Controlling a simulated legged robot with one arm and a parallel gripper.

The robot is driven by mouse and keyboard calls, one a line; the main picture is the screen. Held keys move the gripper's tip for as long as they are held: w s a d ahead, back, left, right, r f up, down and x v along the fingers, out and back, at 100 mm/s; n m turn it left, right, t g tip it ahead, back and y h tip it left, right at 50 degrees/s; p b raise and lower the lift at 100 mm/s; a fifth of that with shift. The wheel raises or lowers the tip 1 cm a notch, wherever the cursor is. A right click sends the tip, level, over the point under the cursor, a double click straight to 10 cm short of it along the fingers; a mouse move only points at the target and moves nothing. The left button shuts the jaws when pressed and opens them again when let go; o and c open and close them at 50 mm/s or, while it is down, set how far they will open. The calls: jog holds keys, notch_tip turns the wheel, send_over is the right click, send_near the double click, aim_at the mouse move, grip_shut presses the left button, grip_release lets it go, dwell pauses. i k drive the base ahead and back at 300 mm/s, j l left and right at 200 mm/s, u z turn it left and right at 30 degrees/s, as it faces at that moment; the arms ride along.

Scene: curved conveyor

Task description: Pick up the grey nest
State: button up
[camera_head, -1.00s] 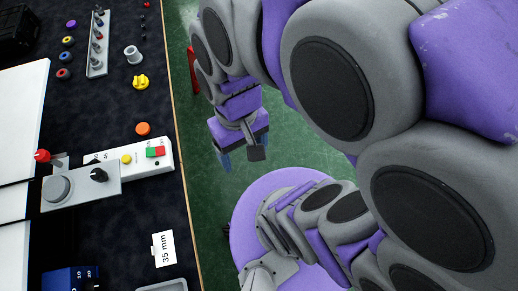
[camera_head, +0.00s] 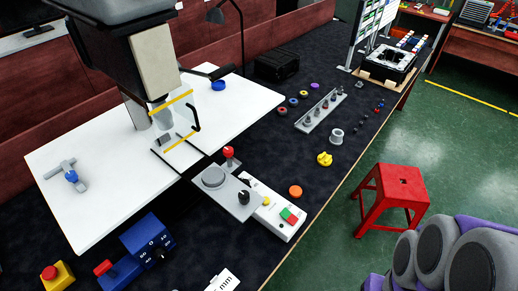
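A small grey hollow cylinder (camera_head: 336,136) stands on the dark mat, between the yellow knob and the row of pegs; it looks most like the grey nest, though I cannot be sure of the name. A grey strip with several upright pegs (camera_head: 320,112) lies just beyond it, to its left. My gripper is not in view; only purple and grey links of my arm show at the bottom right, well away from the cylinder.
A yellow knob (camera_head: 324,159), an orange disc (camera_head: 295,191) and a white control box (camera_head: 276,209) lie nearer on the mat. A white-topped machine (camera_head: 80,205) fills the left. A red stool (camera_head: 391,197) stands on the green floor beside the table edge.

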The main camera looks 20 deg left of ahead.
aim_at(213, 177)
jog(key=u, duration=1.55)
jog(key=j+z, duration=0.35)
jog(key=j, duration=0.3)
jog(key=k+j+z, duration=0.1)
jog(key=j+z, duration=0.25)
jog(key=j, duration=0.25)
